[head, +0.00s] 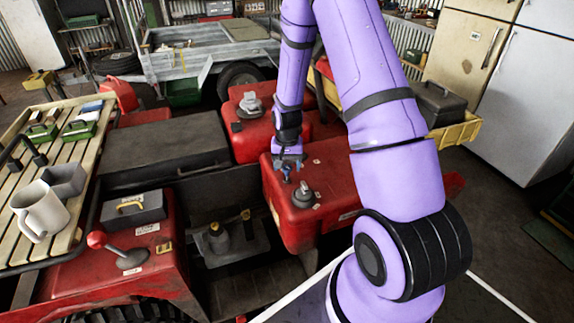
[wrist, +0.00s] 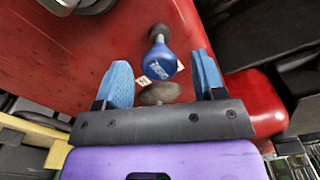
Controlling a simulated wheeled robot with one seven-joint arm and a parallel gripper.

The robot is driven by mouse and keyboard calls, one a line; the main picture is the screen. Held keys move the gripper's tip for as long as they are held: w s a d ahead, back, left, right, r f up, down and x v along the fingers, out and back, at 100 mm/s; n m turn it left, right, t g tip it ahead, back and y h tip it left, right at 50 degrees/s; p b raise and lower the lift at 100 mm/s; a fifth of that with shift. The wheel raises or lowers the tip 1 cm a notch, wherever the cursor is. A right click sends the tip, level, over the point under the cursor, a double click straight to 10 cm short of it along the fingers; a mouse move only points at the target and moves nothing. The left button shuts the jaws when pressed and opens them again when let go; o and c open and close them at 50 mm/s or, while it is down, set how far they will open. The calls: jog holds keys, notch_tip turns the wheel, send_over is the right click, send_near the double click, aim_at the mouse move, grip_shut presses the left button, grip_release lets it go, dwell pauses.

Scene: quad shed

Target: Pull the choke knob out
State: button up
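The fingers are spread, with visible gaps on both sides of the knob, and hold nothing. In the head view my gripper (head: 287,167) points down over the red body panel (head: 330,172). The knob cannot be told clearly from the blue fingers there.
A grey knob (head: 304,194) stands on the red panel close to my gripper. Another grey cap (head: 250,104) is on the red part behind. A dark seat (head: 163,150) lies left. A slatted rack (head: 62,128) holds a mug (head: 40,210).

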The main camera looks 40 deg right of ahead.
notch_tip(320, 180, up, 11)
dwell(0.7)
jog(key=shift+f, duration=0.1)
notch_tip(320, 180, up, 12)
jog(key=f+n+t, duration=0.1)
jog(key=n, duration=0.1)
send_over(287, 167)
jog(key=s+a, duration=0.3)
jog(key=a, duration=0.1)
jog(key=s+a+r+n+t, duration=0.1)
jog(key=s+a+r, duration=0.1)
jog(key=s+r, duration=0.15)
jog(key=s+a+r+t, duration=0.1)
jog(key=s+a+r, duration=0.1)
jog(key=r, duration=0.3)
jog(key=s+a+r+n+t, duration=0.1)
jog(key=s+a+r+n, duration=0.1)
jog(key=s+r, duration=0.3)
jog(key=s+a+r+n+t, duration=0.1)
jog(key=s+a+r+n, duration=0.1)
jog(key=s, duration=1.1)
notch_tip(287, 167, up, 3)
jog(key=shift+a+f+n, duration=0.15)
jog(key=shift+a+n, duration=0.15)
jog(key=shift+a, duration=0.5)
